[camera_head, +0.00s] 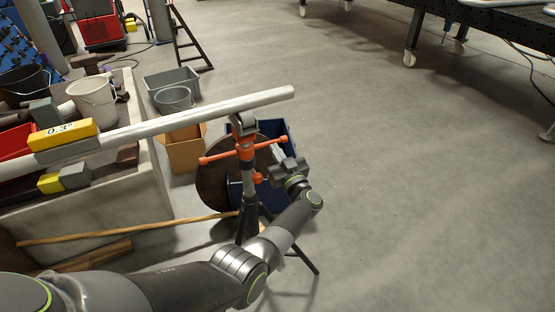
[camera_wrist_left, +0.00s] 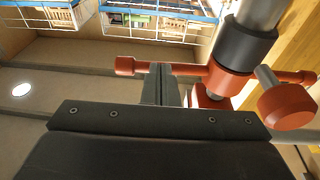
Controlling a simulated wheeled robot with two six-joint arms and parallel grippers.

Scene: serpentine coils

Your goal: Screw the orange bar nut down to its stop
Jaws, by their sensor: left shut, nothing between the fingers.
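The orange bar nut (camera_head: 244,150) sits on the threaded post of a dark tripod stand (camera_head: 249,190), its cross bar ending in round orange knobs. In the left wrist view the orange hub (camera_wrist_left: 228,82) sits against a black collar (camera_wrist_left: 246,45). My left gripper (camera_head: 276,154) is by the bar's right-hand arm in the head view. In the left wrist view its shut fingers (camera_wrist_left: 161,72) overlap the bar between the hub and one knob; nothing shows gripped, and I cannot tell whether they touch it. My right gripper is not in view.
A long grey pipe (camera_head: 200,118) rests on the stand's head and carries a yellow level (camera_head: 63,134) reading 0.3°. A blue bin (camera_head: 273,128) and round brown disc (camera_head: 214,178) stand behind the stand. A separate orange knob (camera_wrist_left: 287,105) sticks out below the bar.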

